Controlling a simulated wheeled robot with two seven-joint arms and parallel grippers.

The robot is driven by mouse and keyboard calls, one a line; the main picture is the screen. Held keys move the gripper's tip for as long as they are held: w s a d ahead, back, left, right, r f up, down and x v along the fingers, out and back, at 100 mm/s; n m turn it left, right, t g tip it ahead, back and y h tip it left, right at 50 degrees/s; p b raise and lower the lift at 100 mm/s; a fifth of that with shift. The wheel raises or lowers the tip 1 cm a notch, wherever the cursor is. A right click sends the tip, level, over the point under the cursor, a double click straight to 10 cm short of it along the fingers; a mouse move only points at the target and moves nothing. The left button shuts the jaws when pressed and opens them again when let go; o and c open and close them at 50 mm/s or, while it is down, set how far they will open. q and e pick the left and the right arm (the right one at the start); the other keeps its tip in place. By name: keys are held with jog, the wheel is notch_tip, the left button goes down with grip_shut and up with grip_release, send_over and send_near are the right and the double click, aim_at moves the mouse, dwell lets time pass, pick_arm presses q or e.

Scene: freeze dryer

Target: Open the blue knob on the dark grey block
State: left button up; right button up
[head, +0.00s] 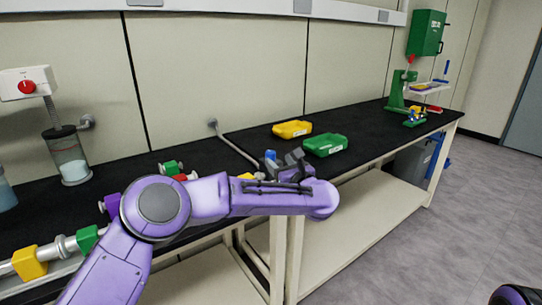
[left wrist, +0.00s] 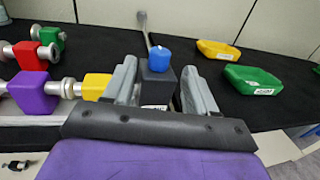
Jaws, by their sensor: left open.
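The blue knob (left wrist: 160,51) sits on top of the dark grey block (left wrist: 157,84) in the left wrist view. My left gripper (left wrist: 159,68) is open, with one grey finger on each side of the block and the knob near fingertip height. There seems to be a gap beside each finger; I cannot tell whether either touches. In the head view the blue knob (head: 270,155) shows just left of my left gripper (head: 285,159), and my arm hides most of the block. My right gripper is not in view.
A yellow block (left wrist: 96,86) and a purple block (left wrist: 34,91) are on the pipe left of the gripper. Red and green blocks stand behind them. A yellow tray (head: 292,129) and a green tray (head: 324,145) lie on the black bench to the right. A grey pipe (left wrist: 145,30) rises behind the knob.

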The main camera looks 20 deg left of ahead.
aim_at(272, 155)
pick_arm(q)
jog(key=p+x, duration=0.1)
jog(key=x, duration=0.6)
jog(key=shift+w+a+f, duration=0.1)
jog(key=shift+w+a, duration=0.05)
jog(key=shift+w, duration=0.15)
jog(key=c, duration=0.9)
